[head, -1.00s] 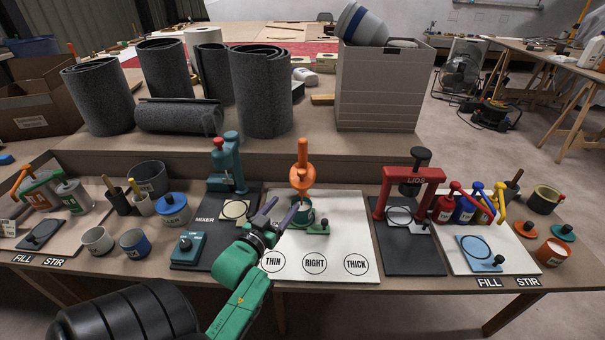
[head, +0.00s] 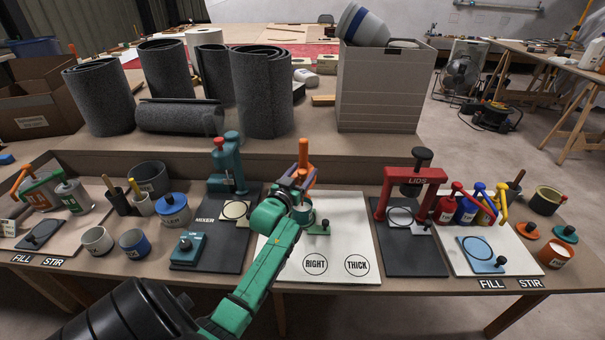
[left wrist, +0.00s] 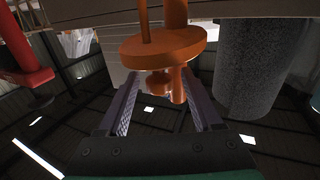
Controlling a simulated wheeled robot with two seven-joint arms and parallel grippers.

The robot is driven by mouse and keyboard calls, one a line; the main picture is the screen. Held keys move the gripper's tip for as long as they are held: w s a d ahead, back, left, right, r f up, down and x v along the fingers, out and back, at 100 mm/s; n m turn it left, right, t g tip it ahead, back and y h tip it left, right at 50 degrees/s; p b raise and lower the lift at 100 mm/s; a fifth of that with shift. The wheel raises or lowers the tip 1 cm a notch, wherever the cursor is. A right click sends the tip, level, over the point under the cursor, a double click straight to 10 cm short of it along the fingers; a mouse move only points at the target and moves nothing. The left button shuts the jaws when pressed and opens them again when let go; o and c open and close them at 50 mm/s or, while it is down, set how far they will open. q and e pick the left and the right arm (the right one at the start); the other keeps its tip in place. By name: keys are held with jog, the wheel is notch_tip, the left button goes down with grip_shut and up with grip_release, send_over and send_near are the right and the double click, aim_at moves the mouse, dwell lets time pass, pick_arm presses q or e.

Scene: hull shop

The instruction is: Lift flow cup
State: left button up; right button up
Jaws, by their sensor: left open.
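In the left wrist view, the orange piece (left wrist: 163,46) shows as a wide disc with stems. Smaller orange parts lie between my two open finger lines (left wrist: 160,105), with a gap visible beside them. I cannot tell whether a finger touches the orange. My right gripper is not in view.
The white board (head: 345,230) carries the RIGHT and THICK circles; my left arm covers its left part. A teal mixer press (head: 228,165) stands left and a red LIDS press (head: 410,180) right. Grey rolls (head: 262,90) and a grey bin (head: 380,90) stand behind.

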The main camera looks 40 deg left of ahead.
pick_arm(q)
jog(key=shift+c, duration=0.4)
grip_shut()
dwell(0.9)
